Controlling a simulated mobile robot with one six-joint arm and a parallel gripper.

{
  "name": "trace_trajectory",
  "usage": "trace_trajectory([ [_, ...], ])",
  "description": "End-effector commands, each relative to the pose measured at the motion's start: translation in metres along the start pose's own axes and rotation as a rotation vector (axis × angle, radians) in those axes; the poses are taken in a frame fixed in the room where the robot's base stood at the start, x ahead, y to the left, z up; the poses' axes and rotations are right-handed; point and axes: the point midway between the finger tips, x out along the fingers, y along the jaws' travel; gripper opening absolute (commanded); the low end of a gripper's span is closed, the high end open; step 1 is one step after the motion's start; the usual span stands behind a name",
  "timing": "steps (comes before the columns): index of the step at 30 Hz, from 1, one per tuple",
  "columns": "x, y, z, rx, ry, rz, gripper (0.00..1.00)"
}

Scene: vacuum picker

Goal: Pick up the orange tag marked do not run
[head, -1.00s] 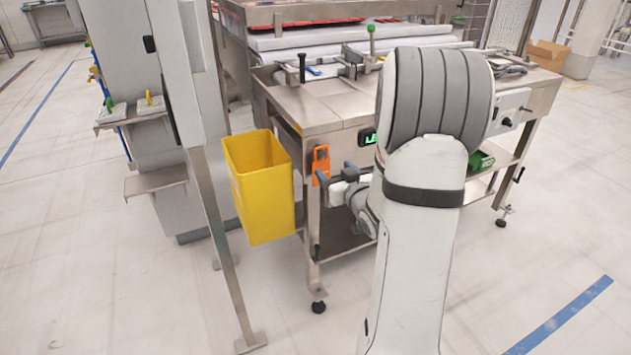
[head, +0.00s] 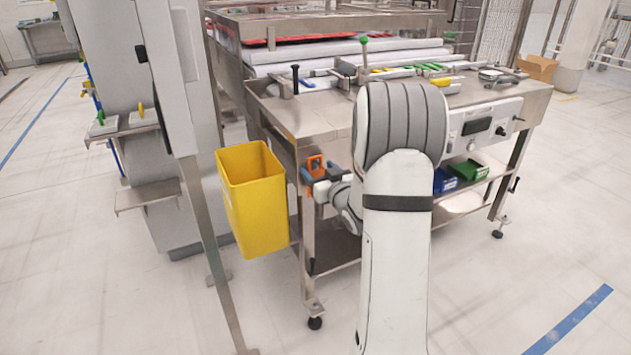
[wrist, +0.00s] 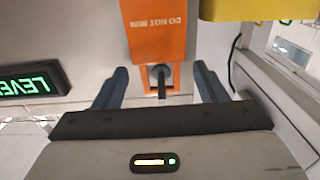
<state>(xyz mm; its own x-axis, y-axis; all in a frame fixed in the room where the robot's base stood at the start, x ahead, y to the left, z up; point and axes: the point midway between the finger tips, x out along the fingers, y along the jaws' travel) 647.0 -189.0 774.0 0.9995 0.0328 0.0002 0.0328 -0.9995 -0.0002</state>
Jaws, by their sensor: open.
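The orange tag (wrist: 155,30) marked DO NOT RUN hangs on the machine's front corner, its lettering upside down in the wrist view. Its lower part has an opening around a dark peg or hook. In the head view the orange tag (head: 315,164) shows just above and behind my gripper, partly covered by it. My gripper (wrist: 158,80) is open, with one blue-grey finger on each side of the tag's open end in the wrist view. The gripper also shows in the head view (head: 312,178). Whether the fingers touch the tag cannot be told.
A yellow bin (head: 253,205) hangs just left of the tag and also shows in the wrist view (wrist: 243,9). A green lit display (wrist: 32,82) sits on the machine front. The steel worktable (head: 320,122) holds tools; blue and green bins sit on its shelf.

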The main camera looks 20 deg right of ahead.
Motion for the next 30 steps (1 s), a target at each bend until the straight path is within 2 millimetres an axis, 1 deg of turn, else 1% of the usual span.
trace_trajectory([
  [2, -0.0002, -0.0001, -0.0001, 0.0, 0.0, 0.0, 0.65],
  [20, -0.0002, -0.0008, 0.0001, 0.0, -0.001, -0.001, 0.17],
  [26, -0.0001, -0.001, -0.0002, 0.0, 0.0, -0.001, 0.17],
  [30, 0.0, -0.0012, -0.0049, -0.001, 0.0, -0.002, 0.17],
])
